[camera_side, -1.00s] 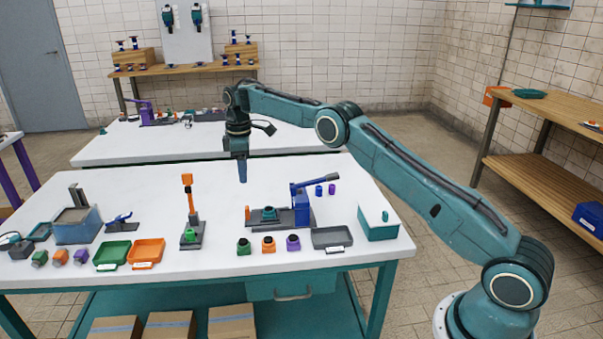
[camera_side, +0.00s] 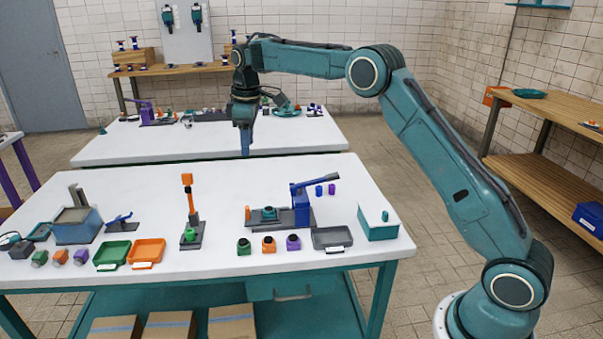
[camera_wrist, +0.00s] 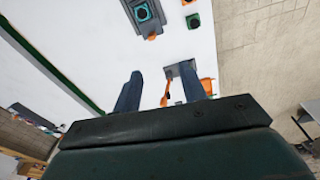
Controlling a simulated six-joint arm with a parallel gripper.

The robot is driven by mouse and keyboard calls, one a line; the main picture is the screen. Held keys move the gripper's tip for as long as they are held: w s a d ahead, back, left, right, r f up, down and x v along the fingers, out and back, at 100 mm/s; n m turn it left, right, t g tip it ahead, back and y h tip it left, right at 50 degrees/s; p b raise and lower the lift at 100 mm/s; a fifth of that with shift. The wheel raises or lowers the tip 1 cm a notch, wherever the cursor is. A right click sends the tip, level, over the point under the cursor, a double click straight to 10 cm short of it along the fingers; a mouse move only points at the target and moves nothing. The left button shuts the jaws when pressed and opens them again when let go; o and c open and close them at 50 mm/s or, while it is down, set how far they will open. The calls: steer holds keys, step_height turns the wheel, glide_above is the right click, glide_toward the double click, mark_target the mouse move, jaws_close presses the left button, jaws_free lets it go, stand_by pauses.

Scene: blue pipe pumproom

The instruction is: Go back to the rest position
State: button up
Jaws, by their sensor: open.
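My gripper (camera_side: 246,143) is raised over the back part of the near white table, pointing down. In the wrist view its two blue fingers (camera_wrist: 160,92) stand apart with nothing between them. The arm is bent up at the elbow and touches nothing on the table. The white table (camera_side: 140,215) lies below with its parts spread along the front half.
A blue-handled press (camera_side: 301,204) stands on the table to the right of an orange upright post (camera_side: 189,205). Green (camera_side: 112,253), orange (camera_side: 147,252) and grey (camera_side: 332,238) trays lie near the front edge. A teal box (camera_side: 378,222) sits at the right. The table's back strip is clear.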

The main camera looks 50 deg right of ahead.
steer(key=s+a+r+m+t, duration=0.1)
steer(key=s+a+r+m, duration=0.1)
steer(key=s+r, duration=0.6)
steer(key=s+a+r+m+t, duration=0.15)
steer(key=s+r, duration=0.25)
steer(key=s, duration=0.8)
steer(key=s+f+m+t, duration=0.1)
steer(key=s+f+m, duration=0.1)
steer(key=s, duration=0.9)
steer(key=s+a+f+m+t, duration=0.1)
steer(key=s+f, duration=0.4)
steer(key=s, duration=0.7)
steer(key=shift+a+m, duration=0.3)
steer(key=shift+m, duration=0.15)
steer(key=shift+w, duration=0.1)
